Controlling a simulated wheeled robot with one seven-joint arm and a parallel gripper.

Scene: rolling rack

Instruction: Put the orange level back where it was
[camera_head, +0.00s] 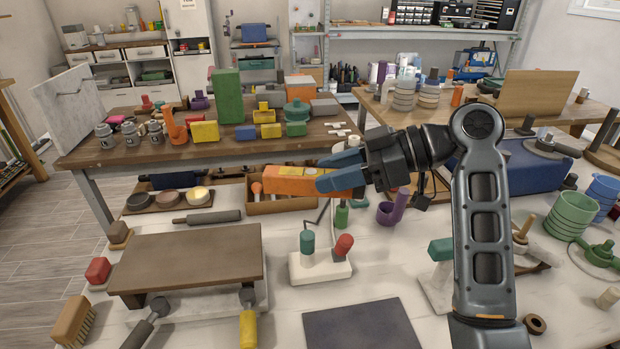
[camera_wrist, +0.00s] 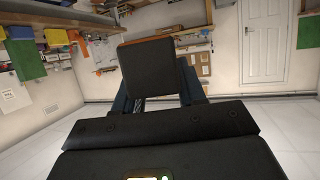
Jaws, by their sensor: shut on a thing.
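The orange level (camera_head: 292,182) is a long orange bar with a small yellow patch. It is held level in the air in the middle of the head view, pointing left. My gripper (camera_head: 341,170) has blue fingers and is shut on the level's right end. In the wrist view a dark block (camera_wrist: 155,75) sits between the blue fingers; it appears to be the level's shaded end. The fingers hide part of the level. I cannot tell which spot the level came from.
A brown wooden riser (camera_head: 190,260) stands at the front left of the white table. A white block with green and red knobs (camera_head: 320,266) is below the level. A dark grey mat (camera_head: 364,329) lies at the front. The crowded wooden bench (camera_head: 200,152) is behind.

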